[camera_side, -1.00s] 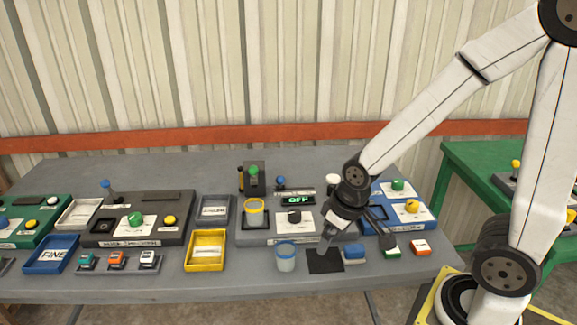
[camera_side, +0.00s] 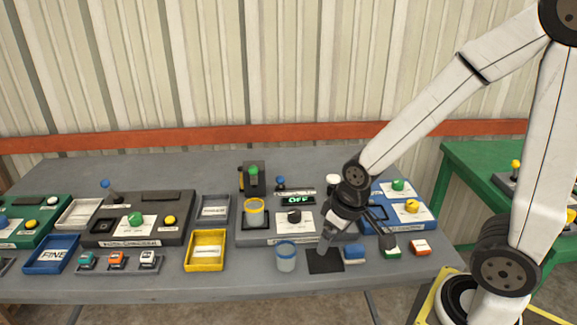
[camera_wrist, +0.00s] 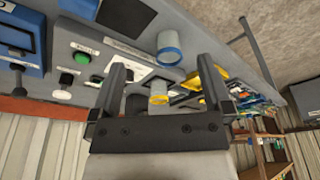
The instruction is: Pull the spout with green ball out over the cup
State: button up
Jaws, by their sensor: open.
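The spout with the green ball (camera_side: 253,172) stands at the back of a grey machine, on a dark upright block. A yellow-rimmed cup (camera_side: 254,214) stands on the machine's black pad in front of it. A blue-rimmed cup (camera_side: 286,258) stands on the table in front of the machine. In the wrist view my two fingers (camera_wrist: 162,82) are apart. The blue-rimmed cup (camera_wrist: 168,48) and yellow-rimmed cup (camera_wrist: 158,93) show there. I cannot make out the spout there.
The machine has a display reading OFF (camera_side: 298,200), a dark knob (camera_side: 294,216) and a blue-ball lever (camera_side: 280,182) near the spout. A blue panel (camera_side: 410,217) is at right. A yellow tray (camera_side: 206,264) lies left. A black mat (camera_side: 325,262) lies under my gripper.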

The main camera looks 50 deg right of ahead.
jog(key=shift+c, duration=1.3)
notch_tip(320, 180, up, 5)
jog(key=n+t+y, duration=0.3)
jog(key=n+t, duration=0.1)
jog(key=t, duration=1.1)
send_over(255, 175)
jog(key=shift+d+f, duration=0.1)
jog(key=shift+d, duration=0.35)
jog(key=shift+f, duration=0.2)
jog(key=shift+f, duration=0.9)
jog(key=shift+n, duration=0.3)
jog(key=f, duration=0.3)
jog(key=w+f, duration=0.1)
jog(key=shift+a+f, duration=0.1)
jog(key=shift+f, duration=0.3)
jog(key=shift+w+a, duration=0.2)
jog(key=shift+w, duration=0.8)
